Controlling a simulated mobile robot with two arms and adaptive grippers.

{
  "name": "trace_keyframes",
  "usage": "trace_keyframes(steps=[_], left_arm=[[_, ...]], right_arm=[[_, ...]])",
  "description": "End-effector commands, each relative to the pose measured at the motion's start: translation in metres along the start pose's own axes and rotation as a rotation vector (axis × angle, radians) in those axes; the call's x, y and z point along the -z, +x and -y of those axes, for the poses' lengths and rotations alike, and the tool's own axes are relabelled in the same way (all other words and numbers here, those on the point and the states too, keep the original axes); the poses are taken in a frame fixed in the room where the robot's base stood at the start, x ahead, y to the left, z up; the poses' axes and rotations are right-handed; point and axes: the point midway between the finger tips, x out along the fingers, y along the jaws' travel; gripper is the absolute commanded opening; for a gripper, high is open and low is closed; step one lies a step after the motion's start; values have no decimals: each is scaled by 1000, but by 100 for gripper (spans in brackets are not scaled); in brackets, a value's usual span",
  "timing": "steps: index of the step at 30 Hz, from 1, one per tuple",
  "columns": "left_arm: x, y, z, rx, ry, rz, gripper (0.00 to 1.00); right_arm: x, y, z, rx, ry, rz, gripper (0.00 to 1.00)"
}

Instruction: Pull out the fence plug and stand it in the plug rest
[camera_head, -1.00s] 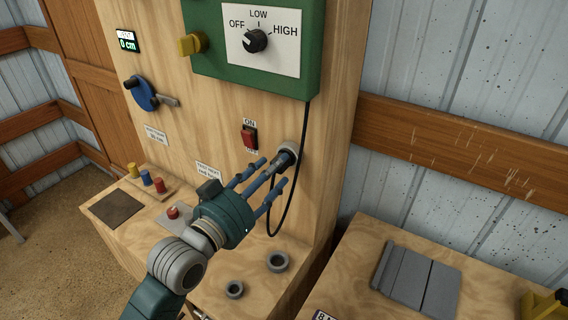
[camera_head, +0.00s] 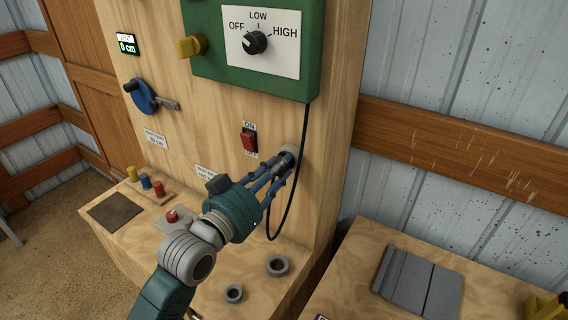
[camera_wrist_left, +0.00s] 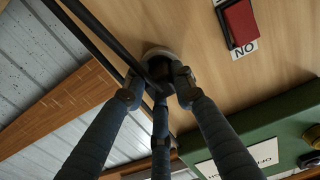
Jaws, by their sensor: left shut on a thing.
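The dark fence plug (camera_wrist_left: 160,68) sits in the round grey socket (camera_head: 289,151) on the wooden panel, with a black cable hanging below it. My left gripper (camera_head: 286,167) is at the socket, its blue-grey fingers closed around the plug. The wrist view shows the fingertips meeting around the plug, which they mostly hide. I cannot tell which is the plug rest. Both are empty. My right gripper is not in view.
A red ON/OFF switch (camera_head: 249,140) is just left of the socket. The green control box (camera_head: 212,60) with its dial is above. The black cable (camera_head: 285,212) loops beneath the socket. A side table (camera_head: 365,250) with grey slabs is at the right.

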Motion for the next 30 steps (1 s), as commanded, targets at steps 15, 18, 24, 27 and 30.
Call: trace_keyframes(steps=[15,18,24,27,30], left_arm=[[-1,-8,1,1,0,3,0],[-1,-10,0,1,0,4,0],[-1,-12,0,0,0,2,0],[0,-12,0,0,0,1,0],[0,-12,0,0,0,0,23]], right_arm=[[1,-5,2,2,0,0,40],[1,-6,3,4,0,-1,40],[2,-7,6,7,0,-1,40],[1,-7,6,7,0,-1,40],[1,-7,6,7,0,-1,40]])
